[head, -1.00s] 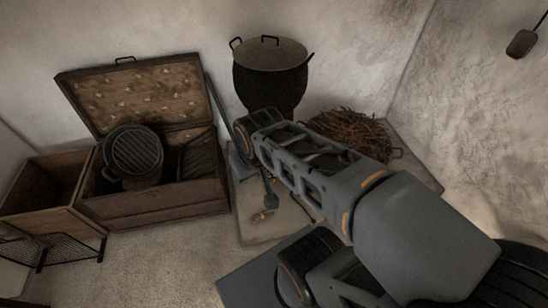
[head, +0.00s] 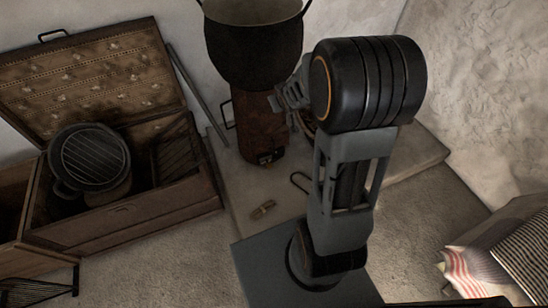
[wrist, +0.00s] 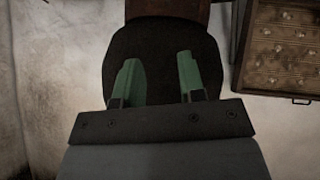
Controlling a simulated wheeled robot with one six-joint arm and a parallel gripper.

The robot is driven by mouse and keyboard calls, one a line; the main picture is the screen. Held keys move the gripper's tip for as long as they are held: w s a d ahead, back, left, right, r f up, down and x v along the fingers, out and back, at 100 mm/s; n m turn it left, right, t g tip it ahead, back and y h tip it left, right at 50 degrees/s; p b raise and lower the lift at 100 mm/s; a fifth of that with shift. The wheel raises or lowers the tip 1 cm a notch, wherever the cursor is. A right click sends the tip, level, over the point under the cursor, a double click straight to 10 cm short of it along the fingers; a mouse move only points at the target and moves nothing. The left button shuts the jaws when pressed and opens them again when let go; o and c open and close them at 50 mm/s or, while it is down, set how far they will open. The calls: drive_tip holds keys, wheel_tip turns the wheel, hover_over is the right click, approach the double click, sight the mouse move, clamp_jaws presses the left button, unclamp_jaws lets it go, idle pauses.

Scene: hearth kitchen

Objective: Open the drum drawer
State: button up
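A rusty brown drum (head: 258,128) stands against the back wall in the head view, with a black pot (head: 255,50) on top. A small dark opening with a pale edge, perhaps its drawer (head: 268,158), shows low on its front; I cannot tell whether it is open. In the wrist view, which looks upside down, a strip of the drum (wrist: 172,10) shows at the top edge and the pot (wrist: 160,42) lies behind my fingers. My gripper (wrist: 158,70) has its two green fingers apart and empty.
An open wooden chest (head: 140,220) with a round grill (head: 90,160) stands to the left. A stone slab (head: 235,185) lies under the drum, with a small tan object (head: 263,209) on it. Striped cloth (head: 525,250) lies at the right.

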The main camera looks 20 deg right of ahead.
drive_tip(key=w+d+f+n+t+y+b, duration=0.1)
drive_tip(key=w+d+f+b, duration=0.15)
drive_tip(key=f, duration=0.65)
drive_tip(key=w+d+f+t+b, duration=0.15)
drive_tip(key=f+b, duration=0.25)
drive_tip(key=f, duration=0.4)
drive_tip(key=t+y+b, duration=0.4)
drive_tip(key=t+b, duration=0.2)
drive_tip(key=b, duration=0.7)
approach(274, 147)
drive_tip(key=w+b, duration=0.1)
drive_tip(key=w, duration=0.2)
drive_tip(key=w+a+b, duration=0.1)
drive_tip(key=w+b, duration=0.1)
drive_tip(key=w, duration=0.2)
drive_tip(key=w+b, duration=0.1)
drive_tip(key=w, duration=0.2)
drive_tip(key=shift+w+a+f, duration=0.2)
drive_tip(key=shift+a, duration=0.1)
clamp_jaws()
